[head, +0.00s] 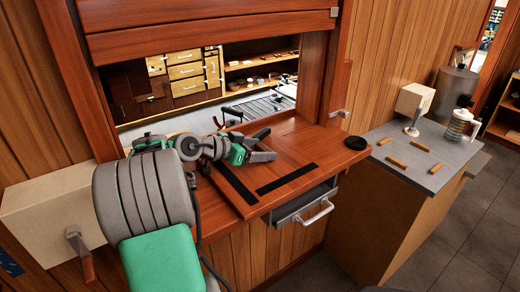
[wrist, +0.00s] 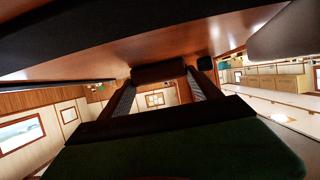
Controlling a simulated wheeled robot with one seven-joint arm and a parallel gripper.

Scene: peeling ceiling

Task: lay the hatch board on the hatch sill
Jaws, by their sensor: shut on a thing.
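The hatch board is a flat reddish wooden panel (head: 290,186) with two black strips on its top, in the hatch opening in the head view. Its front edge juts out over a drawer. The hatch sill (head: 212,222) is the reddish wooden ledge, showing left of the board. I cannot tell whether the board touches it. My gripper (head: 268,146) is above the board's rear left part. In the wrist view my gripper (wrist: 162,84) is shut around a brown wooden block, which looks like the board's grip. The head view hides that block behind my fingers.
A black round dish (head: 355,143) is at the right corner by the hatch. A grey drawer (head: 305,206) with a bar handle is below. A raised shutter (head: 200,40) hangs above.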

